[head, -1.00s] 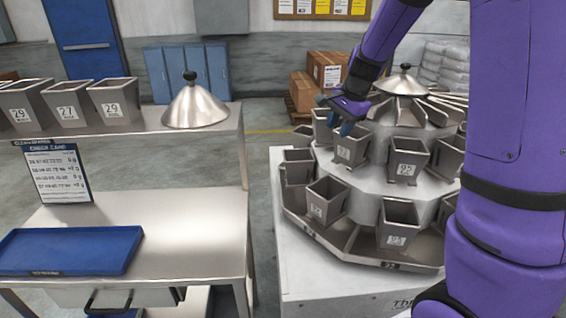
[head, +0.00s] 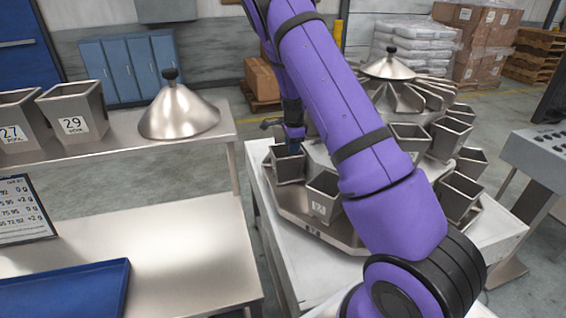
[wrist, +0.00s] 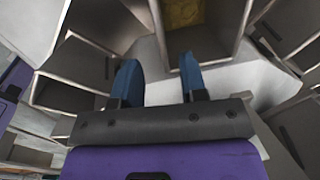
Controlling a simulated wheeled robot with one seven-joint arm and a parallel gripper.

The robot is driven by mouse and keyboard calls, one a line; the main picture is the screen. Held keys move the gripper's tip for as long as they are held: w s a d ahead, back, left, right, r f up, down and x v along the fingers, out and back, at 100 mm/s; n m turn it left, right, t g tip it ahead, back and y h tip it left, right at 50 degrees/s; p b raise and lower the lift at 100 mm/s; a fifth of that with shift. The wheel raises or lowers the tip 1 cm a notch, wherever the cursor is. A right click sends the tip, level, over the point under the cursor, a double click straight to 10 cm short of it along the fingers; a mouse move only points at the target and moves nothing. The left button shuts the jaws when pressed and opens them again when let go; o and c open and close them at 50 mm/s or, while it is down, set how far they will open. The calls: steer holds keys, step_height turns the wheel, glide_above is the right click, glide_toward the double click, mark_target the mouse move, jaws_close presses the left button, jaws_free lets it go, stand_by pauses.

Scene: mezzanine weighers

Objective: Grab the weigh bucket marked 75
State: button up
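My gripper (head: 294,142) points down at the far left side of the round weigher, at a grey metal weigh bucket (head: 287,167). No number shows on that bucket in the head view. In the wrist view the two blue fingers of my gripper (wrist: 160,80) stand apart beside metal bucket walls, and I cannot tell whether they touch. Another bucket (head: 324,196) nearer the camera has a small label starting with 7; its second digit is unclear. No label clearly reading 75 shows. My arm covers the middle of the weigher.
More buckets (head: 461,194) ring the weigher on the right. Buckets marked 27 (head: 18,122) and 29 (head: 73,112) and a metal cone lid (head: 179,112) stand on the left shelf. A blue tray (head: 70,290) lies below. A control console (head: 540,155) stands right.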

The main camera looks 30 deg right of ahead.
mark_target(291, 172)
steer(key=f, duration=0.3)
steer(key=w+f, duration=0.1)
steer(key=f, duration=0.5)
steer(key=shift+w+d+f, duration=0.15)
steer(key=shift+d+f, duration=0.1)
steer(key=shift+f, duration=0.15)
steer(key=shift+r, duration=0.1)
jaws_close()
